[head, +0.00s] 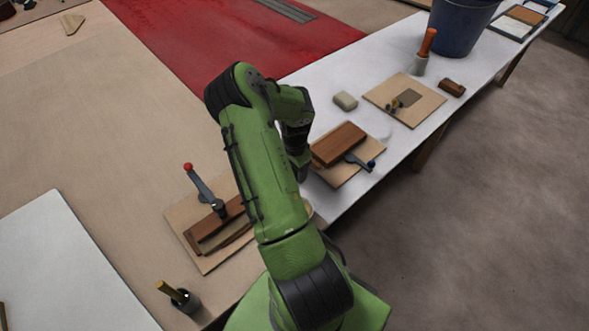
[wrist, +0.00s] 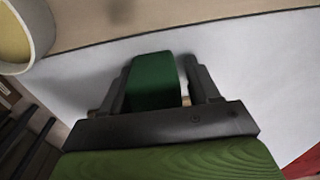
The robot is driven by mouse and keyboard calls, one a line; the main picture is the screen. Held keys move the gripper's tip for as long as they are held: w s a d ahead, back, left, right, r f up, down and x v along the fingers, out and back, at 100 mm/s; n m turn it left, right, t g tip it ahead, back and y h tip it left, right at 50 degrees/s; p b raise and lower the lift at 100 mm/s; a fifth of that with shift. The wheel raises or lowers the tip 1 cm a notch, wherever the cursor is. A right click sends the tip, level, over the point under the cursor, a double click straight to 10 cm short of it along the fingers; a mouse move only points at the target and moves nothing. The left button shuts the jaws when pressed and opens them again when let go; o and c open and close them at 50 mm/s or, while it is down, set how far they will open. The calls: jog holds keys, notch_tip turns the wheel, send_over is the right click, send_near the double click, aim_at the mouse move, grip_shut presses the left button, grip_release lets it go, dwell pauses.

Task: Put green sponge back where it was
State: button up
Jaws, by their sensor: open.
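The green sponge (wrist: 154,82), a dark green block with a rounded top edge, shows in the wrist view between the two fingers of my gripper (wrist: 160,88). The jaws are open, with one dark finger close along each side of the sponge. I cannot tell whether either finger touches it. A pale surface lies beyond the sponge. In the head view my green arm hides the gripper and the sponge.
A cream pot (wrist: 40,35) with yellowish contents stands at the wrist view's upper left. In the head view, a board with a brown block (head: 338,144), a grey-beige block (head: 345,101), an orange-handled tool (head: 427,42) and a blue bucket (head: 460,28) occupy the white bench (head: 372,70).

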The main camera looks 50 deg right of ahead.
jog(key=shift+s+a+f, duration=0.3)
jog(key=shift+s+f, duration=0.15)
jog(key=shift+f, duration=0.15)
jog(key=r+p, duration=0.2)
jog(key=r, duration=0.4)
jog(key=r+p, duration=0.1)
jog(key=r, duration=0.6)
jog(key=shift+w+d+r+p, duration=0.2)
jog(key=shift+p, duration=0.15)
jog(key=w+a+r+n+t+y, duration=0.1)
jog(key=w+a+r+n+t, duration=0.25)
jog(key=a+r+n, duration=0.9)
jog(key=s+a+r+n+t, duration=0.1)
jog(key=s+a+r+n, duration=0.3)
jog(key=a, duration=0.5)
jog(key=s+a+r+n+t, duration=0.1)
jog(key=s+a+r+n, duration=0.3)
jog(key=s+a, duration=0.4)
jog(key=shift+s+a+r+h, duration=0.15)
jog(key=shift+a+r+h, duration=0.15)
jog(key=shift+a+r, duration=0.3)
